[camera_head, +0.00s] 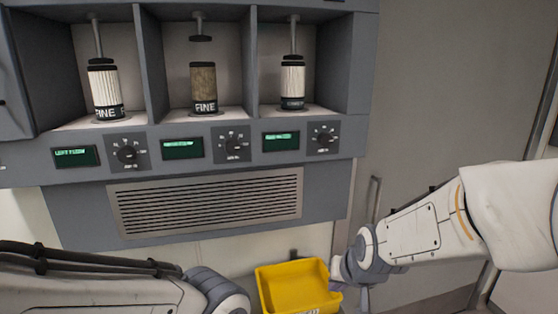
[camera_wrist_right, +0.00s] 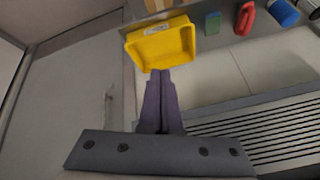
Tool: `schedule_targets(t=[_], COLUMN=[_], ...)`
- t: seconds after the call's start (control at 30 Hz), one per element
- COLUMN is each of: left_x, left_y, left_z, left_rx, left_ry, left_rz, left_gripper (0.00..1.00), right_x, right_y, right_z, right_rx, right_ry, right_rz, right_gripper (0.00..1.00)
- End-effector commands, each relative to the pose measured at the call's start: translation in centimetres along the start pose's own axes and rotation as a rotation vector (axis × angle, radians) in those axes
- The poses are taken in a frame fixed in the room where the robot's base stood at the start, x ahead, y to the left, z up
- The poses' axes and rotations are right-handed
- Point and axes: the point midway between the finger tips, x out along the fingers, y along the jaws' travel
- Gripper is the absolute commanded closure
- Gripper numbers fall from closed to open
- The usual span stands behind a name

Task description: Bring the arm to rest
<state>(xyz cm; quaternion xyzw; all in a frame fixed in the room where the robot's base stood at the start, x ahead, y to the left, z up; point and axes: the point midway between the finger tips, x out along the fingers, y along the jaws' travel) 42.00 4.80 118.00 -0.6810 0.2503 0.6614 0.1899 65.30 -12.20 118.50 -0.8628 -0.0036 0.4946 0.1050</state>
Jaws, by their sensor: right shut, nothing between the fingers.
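My right arm comes in from the right in the head view, and its gripper (camera_head: 340,274) hangs low beside the right side of the yellow tray. In the right wrist view the right gripper's fingers (camera_wrist_right: 161,75) are together with nothing between them. Their tips overlap the near edge of the yellow tray (camera_wrist_right: 140,50) in that picture; I cannot tell whether they touch it. My left arm lies across the lower left of the head view, and its gripper is outside the picture.
The wall unit has three bays with filter cartridges: left (camera_head: 104,82), brown middle (camera_head: 204,87) and right (camera_head: 293,82). Dials and green displays sit below, above a vent grille (camera_head: 205,200). A green block (camera_wrist_right: 212,23), red object (camera_wrist_right: 245,18) and blue cylinder (camera_wrist_right: 284,12) lie beside the tray.

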Motion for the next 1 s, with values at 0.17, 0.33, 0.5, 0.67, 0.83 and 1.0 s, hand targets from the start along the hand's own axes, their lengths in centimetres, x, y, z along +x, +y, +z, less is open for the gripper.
schedule_targets(t=[0.17, 0.33, 0.5, 0.67, 0.83, 1.0], left_x=[0.0, 0.0, 0.4, 1.0, 1.7, 2.6], left_y=[0.0, 0.0, 0.0, -0.1, -0.1, -0.2], left_z=[0.0, 0.0, 0.0, 0.1, 0.1, 0.1], left_rx=[0.000, 0.000, 0.000, 0.000, 0.001, 0.001], left_ry=[0.000, 0.000, 0.000, 0.000, 0.000, 0.000], left_rz=[0.000, 0.000, 0.000, 0.000, 0.000, 0.000], left_gripper=[0.50, 0.50, 0.50, 0.50, 0.50, 0.50], right_x=[0.4, 0.1, -0.3, -0.9, -2.0, -3.8], right_y=[3.9, 6.8, 7.1, 4.3, 1.4, -1.6], right_z=[4.4, 8.1, 10.9, 12.4, 14.5, 17.8], right_rx=[-0.070, -0.126, -0.199, -0.283, -0.388, -0.523], right_ry=[-0.125, -0.234, -0.312, -0.345, -0.387, -0.443], right_rz=[0.071, 0.117, 0.122, 0.081, 0.034, -0.024], right_gripper=[1.00, 1.00, 1.00, 1.00, 1.00, 1.00])
